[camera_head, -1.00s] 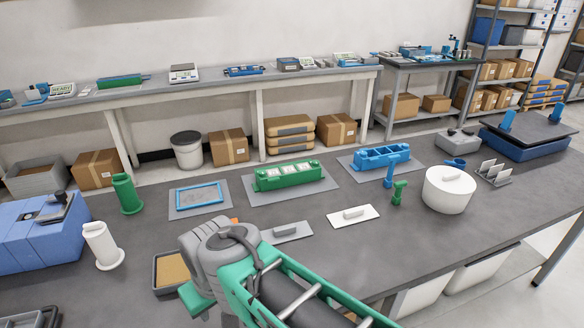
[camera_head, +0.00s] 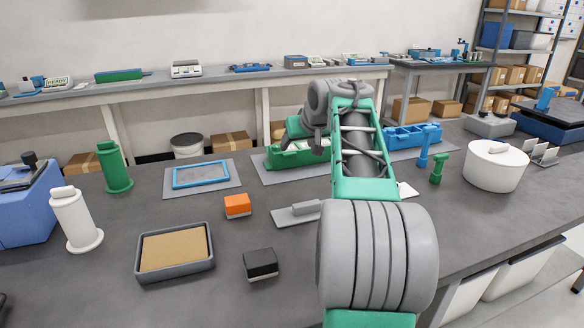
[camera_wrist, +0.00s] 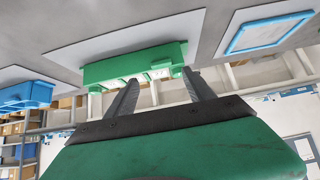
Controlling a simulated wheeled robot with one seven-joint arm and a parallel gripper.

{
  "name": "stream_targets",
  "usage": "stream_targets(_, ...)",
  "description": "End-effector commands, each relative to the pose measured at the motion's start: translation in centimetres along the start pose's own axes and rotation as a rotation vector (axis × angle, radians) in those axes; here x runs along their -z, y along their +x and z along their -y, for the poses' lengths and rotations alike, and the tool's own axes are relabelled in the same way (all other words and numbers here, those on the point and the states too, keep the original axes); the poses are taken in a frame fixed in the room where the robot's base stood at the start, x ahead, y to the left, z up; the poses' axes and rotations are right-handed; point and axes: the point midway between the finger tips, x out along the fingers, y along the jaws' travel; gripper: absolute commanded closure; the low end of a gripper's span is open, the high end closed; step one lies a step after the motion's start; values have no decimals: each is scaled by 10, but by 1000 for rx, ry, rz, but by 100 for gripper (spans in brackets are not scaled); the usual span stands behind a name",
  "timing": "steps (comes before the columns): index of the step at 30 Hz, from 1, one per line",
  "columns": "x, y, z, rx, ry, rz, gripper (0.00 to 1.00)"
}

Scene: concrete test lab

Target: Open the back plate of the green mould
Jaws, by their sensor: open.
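The green mould (camera_head: 283,160) sits on a grey mat on the workbench, a long box partly covered by my arm in the head view. In the wrist view the mould (camera_wrist: 112,72) shows upside down, with pale parts along one side. My gripper (camera_wrist: 160,77) is open and empty, its two dark fingers pointing at the mould. Its right finger overlaps one end of the mould in the picture; I cannot tell whether it touches. The back plate cannot be made out clearly. In the head view the fingertips are hidden.
A blue mould (camera_head: 405,137) stands to the right, with blue and green upright pieces (camera_head: 438,168) beside it. A blue frame (camera_head: 201,175) lies to the left. An orange block (camera_head: 237,206), a black block (camera_head: 261,264) and a tray (camera_head: 145,268) lie nearer. A white tub (camera_head: 495,170) stands right.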

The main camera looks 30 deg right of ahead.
Motion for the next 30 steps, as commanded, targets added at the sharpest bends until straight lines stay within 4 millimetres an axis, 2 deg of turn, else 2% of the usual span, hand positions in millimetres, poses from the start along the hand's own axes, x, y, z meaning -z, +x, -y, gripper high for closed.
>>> stream_targets(6,-1,43,3,3,-1,5,38)
stream_targets(12,1,66,2,1,-1,1,38)
stream_targets(20,1,67,3,1,-1,1,38)
stream_targets(30,1,67,3,1,-1,2,66)
